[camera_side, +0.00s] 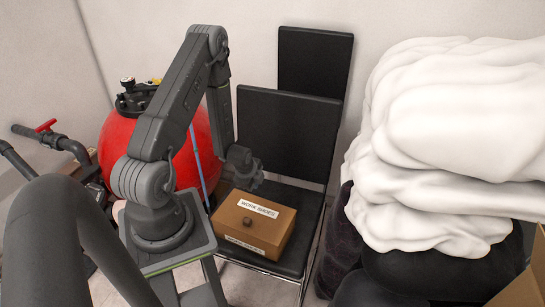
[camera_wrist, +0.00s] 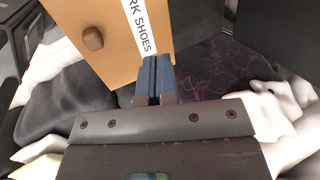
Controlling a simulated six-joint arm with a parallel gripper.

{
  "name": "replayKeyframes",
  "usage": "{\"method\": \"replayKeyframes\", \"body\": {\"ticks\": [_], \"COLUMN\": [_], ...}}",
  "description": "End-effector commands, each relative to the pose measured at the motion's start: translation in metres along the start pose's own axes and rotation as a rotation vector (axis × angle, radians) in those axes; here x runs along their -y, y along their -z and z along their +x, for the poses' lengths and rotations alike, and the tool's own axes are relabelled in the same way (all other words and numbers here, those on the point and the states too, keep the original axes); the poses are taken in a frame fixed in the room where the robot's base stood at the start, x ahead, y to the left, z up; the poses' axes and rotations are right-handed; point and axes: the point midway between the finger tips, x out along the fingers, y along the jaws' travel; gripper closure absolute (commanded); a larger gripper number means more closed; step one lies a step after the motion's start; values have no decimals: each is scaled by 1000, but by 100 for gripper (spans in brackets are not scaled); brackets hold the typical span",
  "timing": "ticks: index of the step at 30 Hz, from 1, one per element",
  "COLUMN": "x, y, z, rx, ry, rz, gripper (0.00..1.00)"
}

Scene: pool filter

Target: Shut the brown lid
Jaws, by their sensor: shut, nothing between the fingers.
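The brown box (camera_side: 284,242) sits on the seat of a black chair. Its brown lid (camera_side: 280,218) carries a white "WORK SHOES" label and a dark knob (camera_side: 248,221). The lid lies over the box and looks flat or nearly so; I cannot tell whether a small gap remains. My gripper (camera_side: 256,184) is just above the lid's rear edge in the side view. In the wrist view its fingers (camera_wrist: 154,66) are together and empty, beside the lid's label. The lid (camera_wrist: 95,65) and its knob (camera_wrist: 93,38) show there too. I cannot tell whether the fingers touch the lid.
The black chair's backrest (camera_side: 288,133) stands behind the box, with a second backrest (camera_side: 314,60) further back. A red pool filter tank (camera_side: 110,150) is behind my arm. A pile of white bedding (camera_side: 450,120) on dark bags fills the right.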

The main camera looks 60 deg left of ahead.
Motion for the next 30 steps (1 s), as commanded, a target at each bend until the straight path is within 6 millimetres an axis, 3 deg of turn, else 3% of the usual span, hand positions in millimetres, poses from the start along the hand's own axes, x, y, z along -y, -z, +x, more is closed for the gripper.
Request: {"method": "replayKeyframes", "body": {"ticks": [5,19,30], "x": [-6,-70,-80], "y": [0,0,0], "z": [-5,-52,-60], "rx": [0,0,-1], "ry": [-1,-2,0], "rz": [-1,-2,0], "gripper": [100,100,100]}}
